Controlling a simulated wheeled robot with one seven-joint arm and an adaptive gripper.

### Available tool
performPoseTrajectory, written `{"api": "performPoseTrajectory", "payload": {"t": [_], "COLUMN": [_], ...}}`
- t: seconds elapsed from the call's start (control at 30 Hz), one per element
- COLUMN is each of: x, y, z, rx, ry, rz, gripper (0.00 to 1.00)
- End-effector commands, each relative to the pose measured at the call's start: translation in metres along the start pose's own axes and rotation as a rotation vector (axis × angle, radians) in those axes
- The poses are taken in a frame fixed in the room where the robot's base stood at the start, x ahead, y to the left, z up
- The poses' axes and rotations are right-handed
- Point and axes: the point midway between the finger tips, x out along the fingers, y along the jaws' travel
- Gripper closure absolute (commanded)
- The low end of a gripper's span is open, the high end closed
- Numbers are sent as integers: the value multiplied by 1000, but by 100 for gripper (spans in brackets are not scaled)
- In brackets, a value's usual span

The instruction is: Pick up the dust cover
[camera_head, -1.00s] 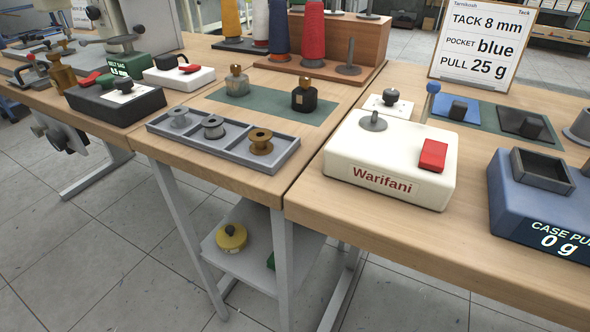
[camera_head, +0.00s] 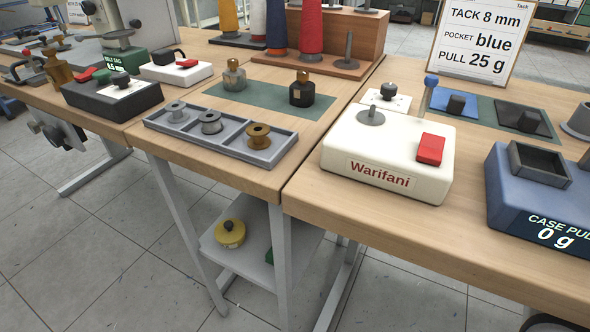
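No object is labelled as the dust cover, and I cannot tell for certain which one it is. A small white plate with a dark knob (camera_head: 385,101) sits behind the white Warifani machine (camera_head: 388,158). My gripper is not recognisable in view. A dark shape cut off at the bottom right edge may be part of my arm.
A blue scale (camera_head: 540,200) reading 0 g stands at the right. A sign (camera_head: 480,40) stands behind the mat. A grey bobbin tray (camera_head: 220,138) and two small bottles are on the left table. A shelf below holds a yellow round thing (camera_head: 230,233).

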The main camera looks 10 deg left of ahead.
Motion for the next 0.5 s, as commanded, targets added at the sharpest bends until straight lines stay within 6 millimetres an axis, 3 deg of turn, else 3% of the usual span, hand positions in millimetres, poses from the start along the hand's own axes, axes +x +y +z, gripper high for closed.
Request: {"api": "performPoseTrajectory", "payload": {"t": [0.17,0.3,0.5], "x": [0,0,0], "y": [0,0,0], "z": [0,0,0], "rx": [0,0,-1], "ry": [0,0,0], "rz": [1,0,0], "gripper": [69,98,100]}}
